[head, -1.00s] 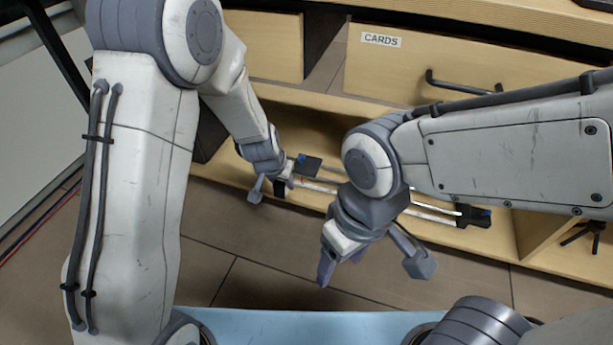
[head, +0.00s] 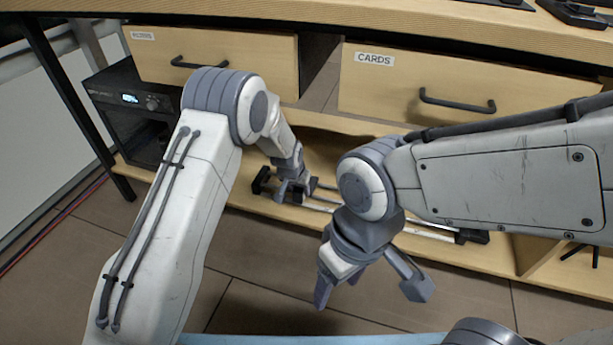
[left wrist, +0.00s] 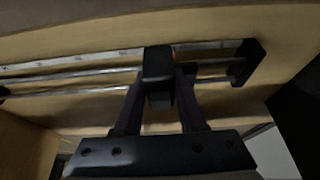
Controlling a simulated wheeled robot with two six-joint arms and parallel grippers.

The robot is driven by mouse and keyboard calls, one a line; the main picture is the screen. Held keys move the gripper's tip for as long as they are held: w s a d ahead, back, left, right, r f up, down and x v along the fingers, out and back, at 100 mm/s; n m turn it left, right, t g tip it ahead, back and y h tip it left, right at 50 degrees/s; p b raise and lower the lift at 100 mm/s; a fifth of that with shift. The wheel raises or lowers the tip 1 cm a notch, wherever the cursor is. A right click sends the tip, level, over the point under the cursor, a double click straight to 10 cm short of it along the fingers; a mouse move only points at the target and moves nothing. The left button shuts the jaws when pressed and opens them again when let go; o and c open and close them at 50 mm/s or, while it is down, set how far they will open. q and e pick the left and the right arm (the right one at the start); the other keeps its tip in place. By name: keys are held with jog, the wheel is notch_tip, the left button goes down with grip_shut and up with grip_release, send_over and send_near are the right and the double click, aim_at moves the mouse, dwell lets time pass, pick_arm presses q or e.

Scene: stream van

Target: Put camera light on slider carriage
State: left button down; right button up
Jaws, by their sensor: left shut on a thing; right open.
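The slider (head: 325,207) lies on the low wooden shelf, with pale parallel rails and black end blocks; its rails (left wrist: 95,77) also cross the left wrist view. My left gripper (head: 291,190) is over the slider near its left end. It is shut on a small black block, which I take to be the camera light (left wrist: 158,68). In the left wrist view the block sits in front of the rails; I cannot tell whether it touches the carriage. The carriage is not clearly visible, probably behind the gripper and block. My right gripper (head: 340,284) is open and empty in front of the shelf.
Two wooden drawers with black handles hang above the shelf, the right one (head: 400,84) labelled CARDS. A black device with a lit display (head: 130,110) stands at left. My right forearm crosses over the slider's right part. The floor (head: 250,270) in front is clear.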

pick_arm(q)
jog(key=w, duration=0.2)
jog(key=w+d+b, duration=0.1)
jog(key=w, duration=0.1)
jog(key=w+d+b, duration=0.1)
jog(key=w, duration=0.1)
jog(key=shift+w+d+f, duration=0.1)
jog(key=shift+w+f, duration=0.15)
jog(key=shift+w, duration=0.15)
notch_tip(320, 180, down, 4)
jog(key=b, duration=0.3)
jog(key=shift+r, duration=0.35)
jog(key=shift+f, duration=0.2)
jog(key=shift+c, duration=2.4)
grip_release()
pick_arm(e)
notch_tip(320, 180, down, 6)
jog(key=shift+r, duration=0.1)
pick_arm(q)
jog(key=shift+r, duration=0.1)
